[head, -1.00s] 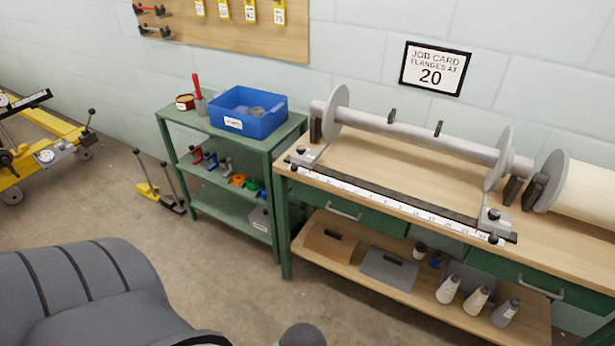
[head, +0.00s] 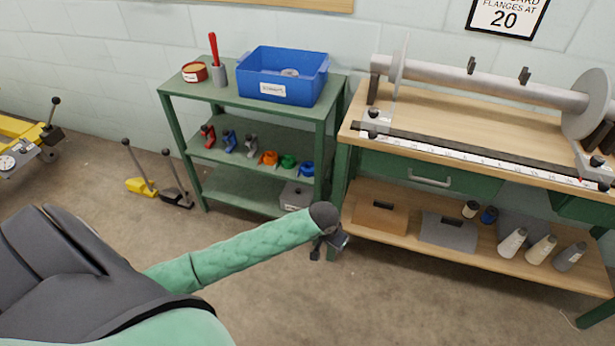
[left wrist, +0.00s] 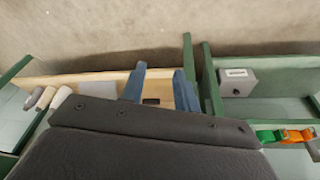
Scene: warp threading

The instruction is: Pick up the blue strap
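The blue strap (head: 307,169) is a small coiled blue piece at the right end of the middle shelf of the green rack (head: 250,157). A green strap (head: 288,162) and an orange strap (head: 268,158) sit to its left. My left gripper (head: 328,246) is in front of the rack's right leg, lower than the strap and apart from it. In the left wrist view its two blue fingers (left wrist: 160,88) stand apart with nothing between them. That view shows the green strap (left wrist: 268,136) and orange strap (left wrist: 298,136), but I cannot make out the blue one. My right gripper is out of view.
Red, blue and grey clamps (head: 230,143) stand left of the straps. A blue bin (head: 283,75) is on the rack top. A grey box (head: 296,196) is on the bottom shelf. The workbench (head: 440,105) with a beam stands close on the right. The floor in front is clear.

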